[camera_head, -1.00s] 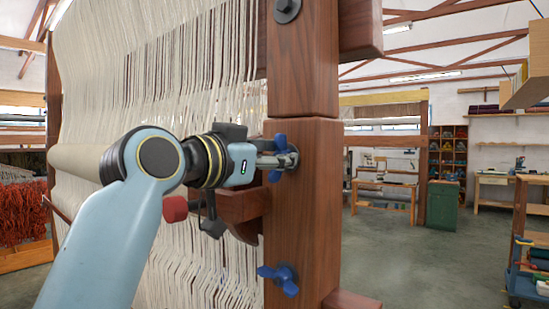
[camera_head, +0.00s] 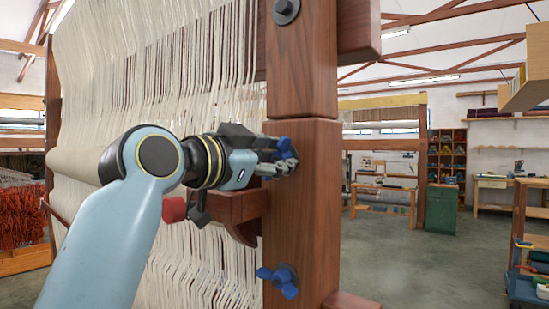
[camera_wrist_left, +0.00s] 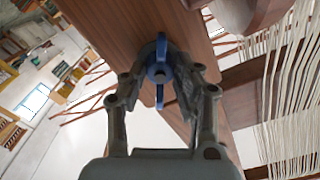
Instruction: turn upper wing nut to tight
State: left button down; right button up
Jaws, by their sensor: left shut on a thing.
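The upper wing nut (camera_head: 285,143) is blue and sits on the wooden loom post (camera_head: 300,205). My left gripper (camera_head: 284,160) is shut on it, fingers reaching in from the left and hiding much of it in the head view. In the left wrist view the wing nut (camera_wrist_left: 160,72) is between the two fingertips of my left gripper (camera_wrist_left: 161,78), its wings running roughly up and down the picture. The lower wing nut (camera_head: 280,278) is blue too, lower on the same post, with nothing touching it. My right gripper is not in view.
Pale warp threads (camera_head: 190,80) hang behind my left arm. A wooden bracket (camera_head: 238,208) juts from the post just below the gripper. Open floor lies to the right, with a green cabinet (camera_head: 441,208) and a cart (camera_head: 527,270) farther off.

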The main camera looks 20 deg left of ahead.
pick_arm(q)
jog(key=c, duration=1)
grip_release()
jog(key=v, duration=0.7)
jog(key=shift+s, duration=0.2)
